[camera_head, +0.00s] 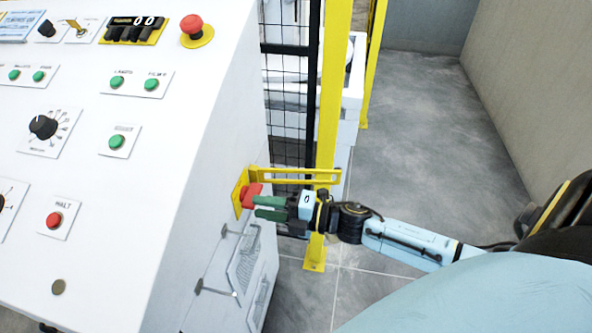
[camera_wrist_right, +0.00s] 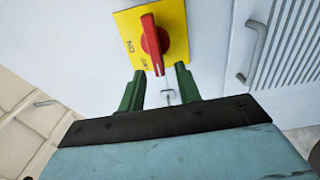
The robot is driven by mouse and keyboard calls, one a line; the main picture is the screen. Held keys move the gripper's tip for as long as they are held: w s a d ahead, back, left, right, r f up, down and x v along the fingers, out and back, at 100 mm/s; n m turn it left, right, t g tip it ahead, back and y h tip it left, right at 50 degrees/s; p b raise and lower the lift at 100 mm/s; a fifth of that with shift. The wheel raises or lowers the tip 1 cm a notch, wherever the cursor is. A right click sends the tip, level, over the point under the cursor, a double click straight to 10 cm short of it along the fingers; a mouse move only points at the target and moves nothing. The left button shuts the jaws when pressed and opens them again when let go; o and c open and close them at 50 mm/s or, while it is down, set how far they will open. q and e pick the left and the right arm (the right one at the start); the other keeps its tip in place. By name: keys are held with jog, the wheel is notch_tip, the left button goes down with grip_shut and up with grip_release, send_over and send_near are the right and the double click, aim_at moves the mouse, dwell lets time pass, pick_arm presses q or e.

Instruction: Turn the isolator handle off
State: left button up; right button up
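The isolator handle (camera_wrist_right: 153,45) is a red rotary lever on a yellow square plate (camera_wrist_right: 177,22), fixed to the side of the white cabinet. In the head view the red handle (camera_head: 251,194) shows at the cabinet's right side, partly behind my gripper. My right gripper (camera_head: 262,207) has green fingers and points at the handle. In the right wrist view the fingers (camera_wrist_right: 159,80) stand apart, with the handle's lower end between or just beyond their tips. Contact cannot be told. ON lettering shows at the plate's left. My left gripper is not in view.
The white control cabinet (camera_head: 190,120) fills the left, with buttons, knobs and a red emergency stop (camera_head: 192,25) on its sloping panel. A yellow post (camera_head: 331,110) and black mesh fence stand behind my right gripper. Grey floor (camera_head: 430,130) is open at the right.

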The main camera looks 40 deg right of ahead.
jog(key=v, duration=1.2)
jog(key=d+f+m+h, duration=0.3)
jog(key=f+m+h, duration=0.15)
jog(key=f, duration=0.25)
jog(key=d+f+m+h, duration=0.3)
jog(key=f+m, duration=0.2)
jog(key=f, duration=0.2)
jog(key=s+f+m+g+h, duration=0.2)
jog(key=s+f+m, duration=0.25)
jog(key=f, duration=0.35)
jog(key=s+f+m+g+h, duration=0.25)
jog(key=s+f, duration=0.25)
jog(key=f, duration=0.4)
jog(key=s+a+f+m+g, duration=0.3)
jog(key=s+a+f+g, duration=0.1)
jog(key=s, duration=0.6)
jog(key=s+a+f+m+g, duration=0.4)
jog(key=s+a+f, duration=0.2)
jog(key=s+f, duration=0.3)
jog(key=s, duration=0.2)
jog(key=shift+s+f, duration=0.2)
jog(key=shift+s, duration=0.15)
jog(key=shift+s+a+m, duration=0.1)
jog(key=shift+m, duration=0.15)
